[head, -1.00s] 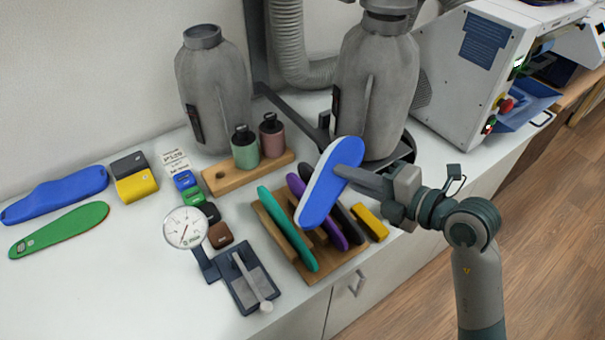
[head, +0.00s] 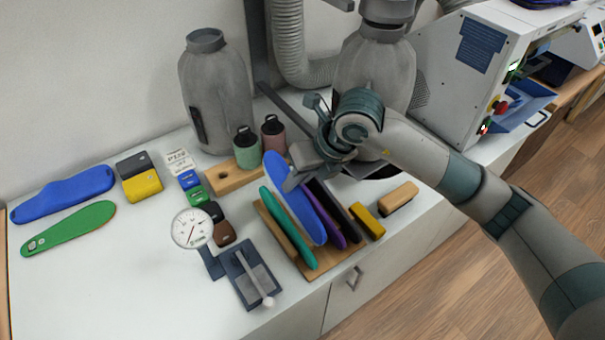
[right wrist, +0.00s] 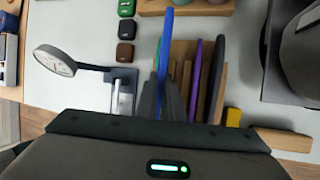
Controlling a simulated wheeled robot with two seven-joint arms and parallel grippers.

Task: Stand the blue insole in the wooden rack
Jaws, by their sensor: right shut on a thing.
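My right gripper (head: 293,181) is shut on the upper part of the blue insole (head: 284,196). The insole is held on edge, leaning, over the wooden rack (head: 345,266). It is between the teal insole (head: 291,238) and the purple insole (head: 323,218) that stand in the rack. Whether its lower edge touches the rack is hidden. In the right wrist view the blue insole (right wrist: 167,50) shows edge-on between the gripper fingers (right wrist: 166,100), with the rack (right wrist: 182,48) beneath. My left gripper is not in view.
A dark insole (head: 335,208) stands right of the purple one. A dial gauge (head: 191,229) stands left of the rack. Two bottles (head: 246,147) stand behind it. Yellow (head: 368,223) and tan (head: 398,196) blocks lie to its right. Another blue insole (head: 62,194) lies far left.

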